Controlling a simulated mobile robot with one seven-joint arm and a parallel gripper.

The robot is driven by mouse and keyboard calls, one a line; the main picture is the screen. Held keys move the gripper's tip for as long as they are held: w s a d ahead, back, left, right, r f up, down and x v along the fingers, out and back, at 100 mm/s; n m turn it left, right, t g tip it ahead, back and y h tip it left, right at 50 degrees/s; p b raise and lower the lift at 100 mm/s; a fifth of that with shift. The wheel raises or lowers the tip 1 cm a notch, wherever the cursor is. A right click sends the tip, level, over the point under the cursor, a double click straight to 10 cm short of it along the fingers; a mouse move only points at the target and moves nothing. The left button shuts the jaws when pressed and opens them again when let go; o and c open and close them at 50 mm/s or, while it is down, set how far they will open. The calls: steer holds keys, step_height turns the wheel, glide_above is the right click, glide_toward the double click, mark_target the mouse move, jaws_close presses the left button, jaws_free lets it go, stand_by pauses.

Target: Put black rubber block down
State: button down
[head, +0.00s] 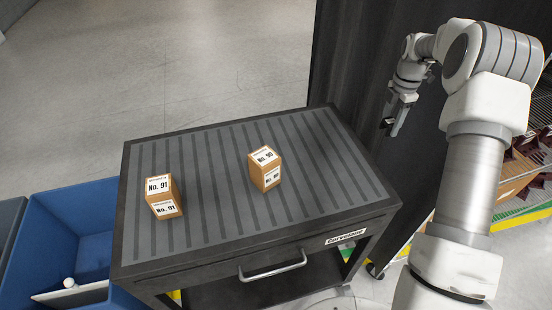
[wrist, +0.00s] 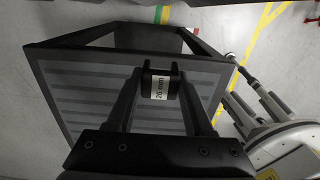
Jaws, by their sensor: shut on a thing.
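The black rubber block (wrist: 160,86) bears a white "26 mm" label and sits between the fingertips of my gripper (wrist: 160,75) in the wrist view. My gripper is shut on it. In the head view my gripper (head: 394,122) is raised near the far right side of the cart, and the block shows there only as a small dark shape at the fingertips. The dark cart (head: 215,260) has a grey striped top. In the wrist view the striped top (wrist: 75,95) lies below and behind the block, with a gap I cannot measure.
Two orange-brown boxes stand on the cart top: "No. 91" (head: 163,196) at left and "No. 90" (head: 265,169) near the middle. The right part of the top is clear. A blue bin (head: 60,230) is at left. A shelf with dark red parts (head: 520,165) is at right.

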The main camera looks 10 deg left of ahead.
steer(key=p, duration=0.1)
glide_above(342, 158)
step_height(342, 158, down, 7)
steer(key=shift+s+f, duration=0.1)
steer(key=shift+f+p, duration=0.45)
steer(key=shift+f, duration=1.45)
steer(key=shift+f, duration=0.25)
steer(key=shift+c, duration=1.4)
jaws_free()
steer(key=shift+r, duration=0.1)
